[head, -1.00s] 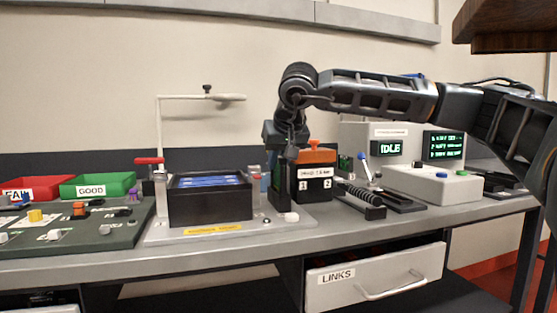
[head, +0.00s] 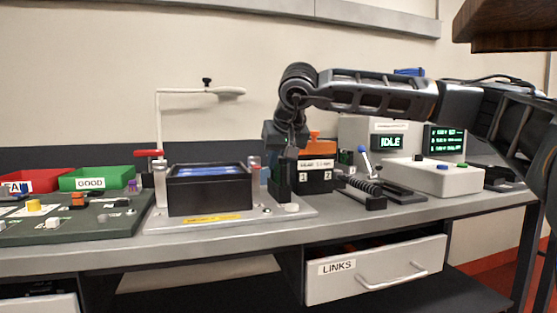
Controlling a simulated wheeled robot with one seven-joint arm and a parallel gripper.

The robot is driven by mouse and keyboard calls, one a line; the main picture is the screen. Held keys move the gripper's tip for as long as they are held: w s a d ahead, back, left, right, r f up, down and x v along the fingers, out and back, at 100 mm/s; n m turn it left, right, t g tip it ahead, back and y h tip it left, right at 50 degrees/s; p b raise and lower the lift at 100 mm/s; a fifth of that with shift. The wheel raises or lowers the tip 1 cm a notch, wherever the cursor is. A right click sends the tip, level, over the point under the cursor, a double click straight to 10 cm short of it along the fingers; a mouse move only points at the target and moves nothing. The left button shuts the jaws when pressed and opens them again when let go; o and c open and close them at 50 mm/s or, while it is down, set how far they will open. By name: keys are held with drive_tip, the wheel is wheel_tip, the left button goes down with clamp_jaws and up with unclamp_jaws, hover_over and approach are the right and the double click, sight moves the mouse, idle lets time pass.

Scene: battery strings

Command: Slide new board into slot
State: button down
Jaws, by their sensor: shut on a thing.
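My gripper (head: 286,148) points down at the end of my arm, between the black open-topped box and the orange-topped box. It is closed on a thin dark green board (head: 280,181) that stands upright below it. The board's lower edge is close to the right side of the light grey base plate (head: 160,222). The slot itself is hidden, and I cannot tell whether the board is in it. The fingertips are small and dark.
The black box (head: 210,196) with blue contents stands left of the board. The orange-topped black box (head: 316,175) is close on the right. The LINKS drawer (head: 375,273) is partly open.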

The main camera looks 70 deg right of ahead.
drive_tip(key=shift+f+b, duration=0.65)
drive_tip(key=shift+f, duration=0.15)
drive_tip(key=c, duration=0.9)
unclamp_jaws()
drive_tip(key=shift+p+v, duration=0.8)
drive_tip(key=shift+v, duration=3.1)
